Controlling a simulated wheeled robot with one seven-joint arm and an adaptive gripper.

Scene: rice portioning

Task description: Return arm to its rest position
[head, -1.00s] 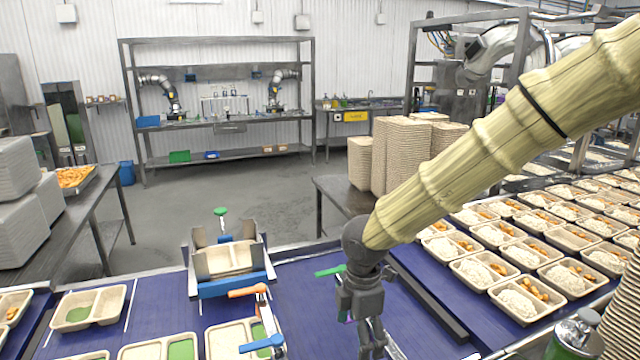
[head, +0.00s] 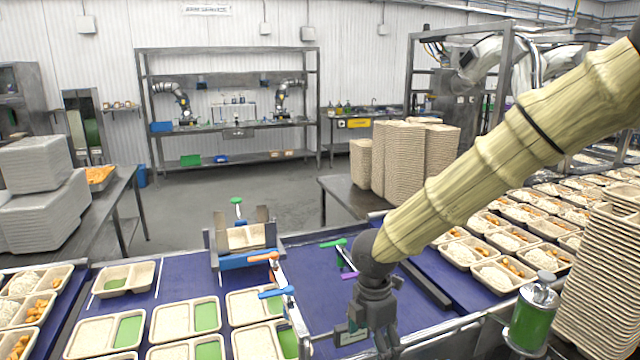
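My gripper (head: 372,350) hangs down at the lower middle of the head view, at the end of my pale, bamboo-like arm. It is over the near edge of the blue conveyor (head: 318,283). Its fingertips are cut off or blurred at the bottom of the picture, so I cannot tell whether they are open or shut. I see no object clearly held in it.
Two-compartment trays (head: 188,320) with green patches lie left of my gripper. A metal fixture (head: 243,238) holds a tray. Rice-filled trays (head: 500,275) stand at right. A green canister (head: 532,318) and a tall tray stack (head: 605,285) are at the near right.

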